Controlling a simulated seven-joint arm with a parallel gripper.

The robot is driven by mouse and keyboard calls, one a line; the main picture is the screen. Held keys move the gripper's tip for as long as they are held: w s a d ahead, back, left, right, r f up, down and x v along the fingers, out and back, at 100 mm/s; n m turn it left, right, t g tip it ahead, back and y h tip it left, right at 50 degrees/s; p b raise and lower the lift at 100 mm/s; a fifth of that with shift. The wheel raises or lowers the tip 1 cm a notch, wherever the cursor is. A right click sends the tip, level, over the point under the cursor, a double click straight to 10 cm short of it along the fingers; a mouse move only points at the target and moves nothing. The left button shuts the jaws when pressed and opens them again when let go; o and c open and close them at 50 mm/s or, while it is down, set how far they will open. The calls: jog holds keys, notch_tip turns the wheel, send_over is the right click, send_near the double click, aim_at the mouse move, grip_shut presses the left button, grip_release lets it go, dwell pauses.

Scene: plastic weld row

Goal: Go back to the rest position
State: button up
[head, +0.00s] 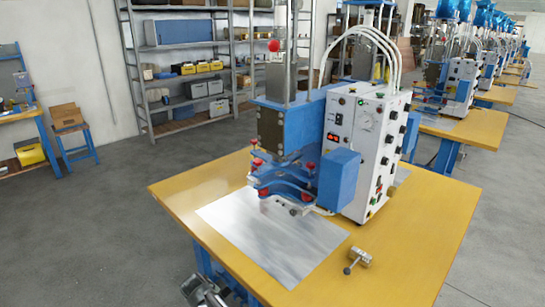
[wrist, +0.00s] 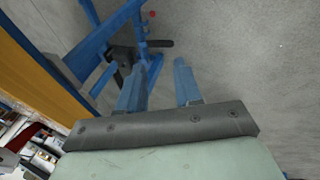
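My gripper (wrist: 159,78) shows in the wrist view with its two blue fingers apart. Only grey floor and part of a blue stand show beyond and between them, so it is open and empty. In the head view a grey metal part at the bottom edge, left of the table's near edge, looks like part of my arm; its fingers cannot be made out there. The wrist view looks down at the floor beside the yellow table edge (wrist: 45,75).
Blue table legs (wrist: 105,45) and a dark pedal-like part stand close to my fingers. Open floor lies left.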

jog(key=s+d+f+m+g+h, duration=0.1)
jog(key=s+d+f+g, duration=0.1)
jog(key=s+d+f, duration=0.35)
jog(key=s+d+f+m+g, duration=0.1)
jog(key=s+d+f+g, duration=0.15)
jog(key=d+f, duration=0.55)
jog(key=s+d+f+m+g+h, duration=0.1)
jog(key=s+d+f, duration=0.3)
jog(key=d, duration=0.6)
jog(key=s+d+f+m+g+y, duration=0.1)
jog(key=s+d+f+m+g, duration=0.1)
jog(key=s+d, duration=0.2)
jog(key=s+d+f+m+g, duration=0.2)
jog(key=s+d, duration=0.3)
jog(key=s, duration=0.6)
jog(key=s+d+f+m+g+y, duration=0.1)
jog(key=s+d+f+m+g, duration=0.1)
jog(key=s+d, duration=0.3)
jog(key=s+m, duration=0.1)
jog(key=s, duration=0.2)
jog(key=shift+s+d+f+y, duration=0.15)
jog(key=shift+s+f+y, duration=0.1)
jog(key=shift+f+y, duration=0.1)
